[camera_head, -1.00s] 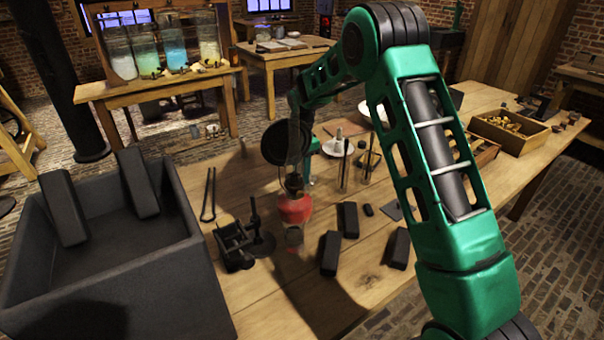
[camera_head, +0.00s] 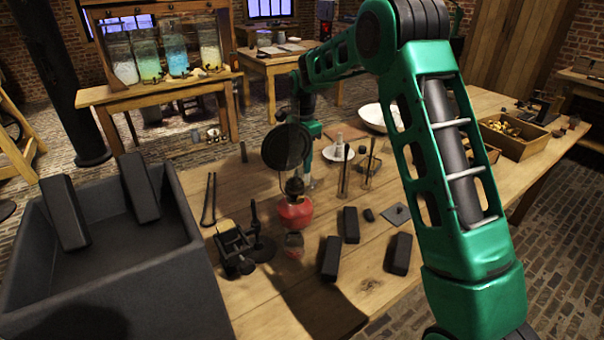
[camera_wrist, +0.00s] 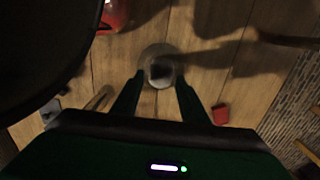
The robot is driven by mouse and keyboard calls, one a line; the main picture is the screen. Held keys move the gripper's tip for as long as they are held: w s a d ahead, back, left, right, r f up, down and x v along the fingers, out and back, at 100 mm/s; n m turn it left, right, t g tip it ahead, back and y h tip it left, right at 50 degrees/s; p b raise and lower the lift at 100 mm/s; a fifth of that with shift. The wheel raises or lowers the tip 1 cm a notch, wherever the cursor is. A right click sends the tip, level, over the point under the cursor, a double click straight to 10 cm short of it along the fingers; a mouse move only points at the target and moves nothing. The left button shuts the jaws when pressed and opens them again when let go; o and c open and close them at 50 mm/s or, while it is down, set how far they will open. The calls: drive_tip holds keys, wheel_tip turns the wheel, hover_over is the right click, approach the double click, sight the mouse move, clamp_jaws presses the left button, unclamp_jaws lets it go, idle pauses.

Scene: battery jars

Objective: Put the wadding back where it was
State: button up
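I cannot single out the wadding with certainty. A small pale piece (camera_head: 227,226) shows on top of the black stand (camera_head: 233,246) left of the red lamp. A white saucer (camera_head: 328,153) with a pale upright piece (camera_head: 339,141) stands behind the lamp. My gripper (camera_head: 308,182) hangs behind the red lamp, partly hidden by a dark disc. In the wrist view my gripper's two fingers (camera_wrist: 160,78) are apart. A round pale thing (camera_wrist: 146,57) with a dark centre shows between and beyond their tips; I see no grip on it.
The red lamp (camera_head: 294,212) and the dark disc (camera_head: 286,147) stand close to my gripper. Black blocks (camera_head: 330,258) lie in front. A dark open box (camera_head: 120,285) is at left. A white bowl (camera_head: 373,118) and a wooden tray (camera_head: 517,144) are farther right.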

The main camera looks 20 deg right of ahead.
wheel_tip(320, 180, up, 5)
drive_tip(key=s+d+r+n, duration=0.2)
drive_tip(key=s+d+r, duration=0.2)
drive_tip(key=s+d, duration=0.6)
drive_tip(key=s+d+r+n, duration=0.2)
drive_tip(key=s+d+r, duration=0.3)
drive_tip(key=s, duration=0.8)
drive_tip(key=s+d+f+n, duration=0.1)
drive_tip(key=s+f+n, duration=0.1)
drive_tip(key=s, duration=1.1)
drive_tip(key=s+d+f+n, duration=0.2)
drive_tip(key=s+f, duration=0.1)
drive_tip(key=s, duration=1.1)
drive_tip(key=shift+f, duration=0.25)
drive_tip(key=shift+s, duration=0.15)
